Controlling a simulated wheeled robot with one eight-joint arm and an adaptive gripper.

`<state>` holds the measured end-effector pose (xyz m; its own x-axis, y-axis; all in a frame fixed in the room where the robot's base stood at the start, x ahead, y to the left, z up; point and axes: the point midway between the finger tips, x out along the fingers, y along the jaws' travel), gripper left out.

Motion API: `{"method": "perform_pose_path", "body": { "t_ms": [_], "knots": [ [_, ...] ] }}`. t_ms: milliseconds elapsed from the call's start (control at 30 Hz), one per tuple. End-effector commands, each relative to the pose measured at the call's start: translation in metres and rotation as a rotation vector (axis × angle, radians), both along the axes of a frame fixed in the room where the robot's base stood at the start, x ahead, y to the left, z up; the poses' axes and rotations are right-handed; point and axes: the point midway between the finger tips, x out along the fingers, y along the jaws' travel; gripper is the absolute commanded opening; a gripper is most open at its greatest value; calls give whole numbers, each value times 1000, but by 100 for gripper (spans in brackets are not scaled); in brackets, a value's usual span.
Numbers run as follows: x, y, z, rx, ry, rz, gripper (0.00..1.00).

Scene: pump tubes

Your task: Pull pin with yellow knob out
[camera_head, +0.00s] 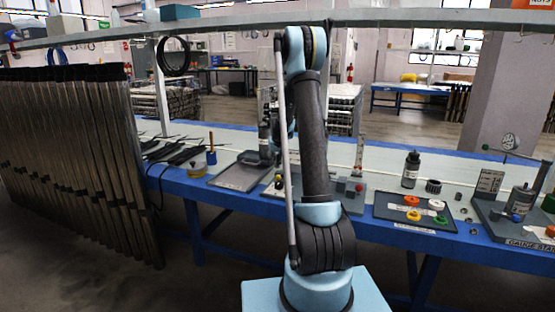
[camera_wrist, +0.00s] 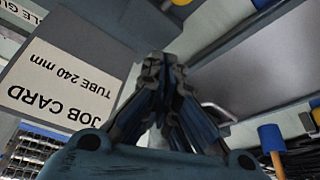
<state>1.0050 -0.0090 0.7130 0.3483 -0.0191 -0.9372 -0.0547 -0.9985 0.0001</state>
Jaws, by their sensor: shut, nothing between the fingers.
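In the wrist view my gripper (camera_wrist: 163,65) is shut and empty, fingertips together, above the bench. Any pin below these is not visible. In the head view a small yellow-orange spot (camera_head: 278,180) sits on the fixture left of my arm; it is too small to identify. My arm hides part of that fixture.
A job card (camera_wrist: 62,80) reading "TUBE 240 mm" is close to my fingers. A grey tray (camera_head: 238,187) and a blue-headed mallet (camera_head: 212,158) are left on the blue bench. Right are a dark bottle (camera_head: 411,170), coloured knobs on a plate (camera_head: 387,213) and a gauge stand (camera_head: 500,218).

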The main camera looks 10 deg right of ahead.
Motion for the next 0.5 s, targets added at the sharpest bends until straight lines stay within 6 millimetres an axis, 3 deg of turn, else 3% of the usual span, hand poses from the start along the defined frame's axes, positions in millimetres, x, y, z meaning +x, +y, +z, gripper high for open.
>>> {"method": "perform_pose_path", "body": {
  "t_ms": [67,200,500],
  "knots": [
    [2,0,-10,0,0,0,0],
    [-19,1,-16,0,0,0,0],
    [-35,2,-22,0,0,0,0]
  ]
}}
